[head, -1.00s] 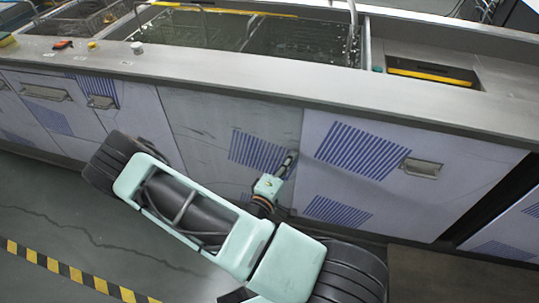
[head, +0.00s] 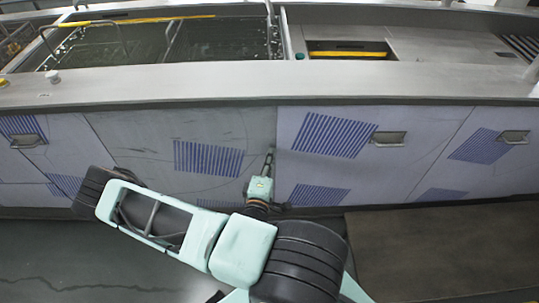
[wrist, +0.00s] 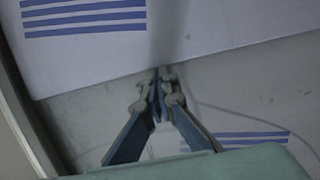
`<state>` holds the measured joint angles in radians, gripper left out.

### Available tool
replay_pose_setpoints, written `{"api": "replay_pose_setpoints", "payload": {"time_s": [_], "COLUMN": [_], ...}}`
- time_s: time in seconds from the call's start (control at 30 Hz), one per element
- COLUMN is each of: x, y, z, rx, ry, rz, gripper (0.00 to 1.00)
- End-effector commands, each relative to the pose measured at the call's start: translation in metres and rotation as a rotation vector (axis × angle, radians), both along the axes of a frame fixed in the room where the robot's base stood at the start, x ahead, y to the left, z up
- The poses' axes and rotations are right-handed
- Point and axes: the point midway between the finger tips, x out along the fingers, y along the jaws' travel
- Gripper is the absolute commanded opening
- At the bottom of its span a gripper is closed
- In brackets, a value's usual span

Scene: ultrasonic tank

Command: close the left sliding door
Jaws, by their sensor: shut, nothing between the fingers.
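The left sliding door (head: 425,175) is a pale lilac panel with blue striped patches and a recessed handle (head: 388,138). Its right edge meets the neighbouring door (head: 500,180), with no dark gap showing between them. My gripper (head: 269,152) is shut and empty, just beside the door's left edge. In the wrist view my gripper (wrist: 162,75) has its fingertips at that edge, with the door (wrist: 210,25) above them and a grey panel (wrist: 255,90) below. I cannot tell whether the tips touch the edge.
The grey panel (head: 130,135) with blue stripes lies left of the door. A metal counter rim (head: 200,84) runs above, with a liquid-filled tank (head: 215,40) behind it. A dark mat (head: 440,250) lies on the floor at right. Grey floor (head: 60,250) is clear at left.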

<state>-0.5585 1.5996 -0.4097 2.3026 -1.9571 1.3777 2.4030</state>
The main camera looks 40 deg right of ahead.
Motion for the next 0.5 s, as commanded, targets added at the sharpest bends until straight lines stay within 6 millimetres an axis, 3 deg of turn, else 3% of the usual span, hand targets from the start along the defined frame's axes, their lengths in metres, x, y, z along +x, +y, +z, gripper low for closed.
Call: {"api": "replay_pose_setpoints", "payload": {"time_s": [0.07,0.23,0.5], "x": [-0.007,-0.014,-0.044], "y": [-0.006,0.001,0.047], "z": [0.001,0.001,0.0], "rx": [-0.004,-0.004,0.0], "ry": [0.006,0.007,0.005], "rz": [-0.021,-0.022,-0.006], "gripper": [0.0,0.0,0.0]}}
